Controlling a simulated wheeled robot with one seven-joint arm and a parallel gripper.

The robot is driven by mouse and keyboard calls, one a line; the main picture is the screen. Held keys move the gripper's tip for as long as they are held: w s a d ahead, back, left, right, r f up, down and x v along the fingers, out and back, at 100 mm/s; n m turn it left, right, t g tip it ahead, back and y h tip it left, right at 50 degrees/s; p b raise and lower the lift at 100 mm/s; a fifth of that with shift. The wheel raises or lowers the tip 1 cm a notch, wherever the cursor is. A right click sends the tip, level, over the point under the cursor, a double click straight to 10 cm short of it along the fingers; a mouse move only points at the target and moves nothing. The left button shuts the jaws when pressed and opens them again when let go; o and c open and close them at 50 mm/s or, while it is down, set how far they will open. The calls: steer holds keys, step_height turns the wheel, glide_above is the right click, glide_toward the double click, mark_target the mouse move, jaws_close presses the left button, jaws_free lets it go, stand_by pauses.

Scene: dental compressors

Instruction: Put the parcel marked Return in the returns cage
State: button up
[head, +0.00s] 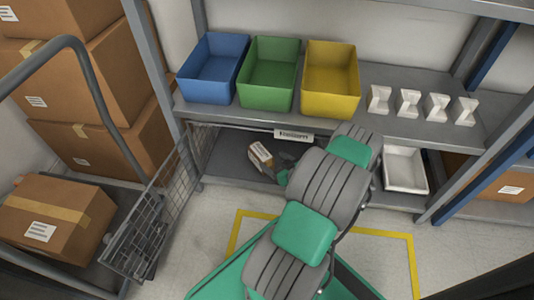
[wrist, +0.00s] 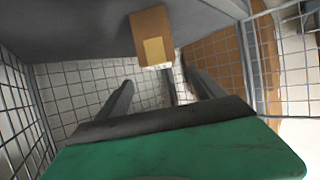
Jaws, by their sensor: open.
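A small brown parcel (head: 260,155) with a pale label sits on the grey lower shelf, under a white sign (head: 293,135) whose blurred word looks like Returns. In the wrist view the parcel (wrist: 152,36) is against the grey surface, just beyond my fingertips. Its marking is not readable. Wire mesh (wrist: 68,90) stands on both sides there, so this looks like the returns cage. Mesh also shows left of the parcel in the head view (head: 203,145). My gripper (wrist: 160,88) is open and looks empty; in the head view (head: 286,165) my arm partly hides it.
Blue (head: 211,70), green (head: 268,75) and yellow (head: 331,80) bins stand on the shelf above, beside several white pieces (head: 408,102). A white tray (head: 405,170) is on the right. A trolley with a carton (head: 55,218) and a wire basket (head: 140,245) stand on the left.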

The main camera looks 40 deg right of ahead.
steer(key=d+p+v, duration=0.1)
steer(key=v, duration=0.4)
steer(key=w+a+r+n+g+y, duration=0.25)
steer(key=w+a+r, duration=0.3)
steer(key=a, duration=0.35)
steer(key=w+a+r+n+g+y, duration=0.2)
steer(key=w+a+r+g+y, duration=0.15)
steer(key=a+r, duration=0.45)
steer(key=s+a+r+m+g+h, duration=0.3)
steer(key=s+a+r+g+h, duration=0.1)
steer(key=s+a+r, duration=1)
steer(key=a+g, duration=0.1)
steer(key=a, duration=0.2)
steer(key=shift+s+r, duration=0.15)
steer(key=shift+s, duration=0.1)
steer(key=shift+a+r, duration=0.1)
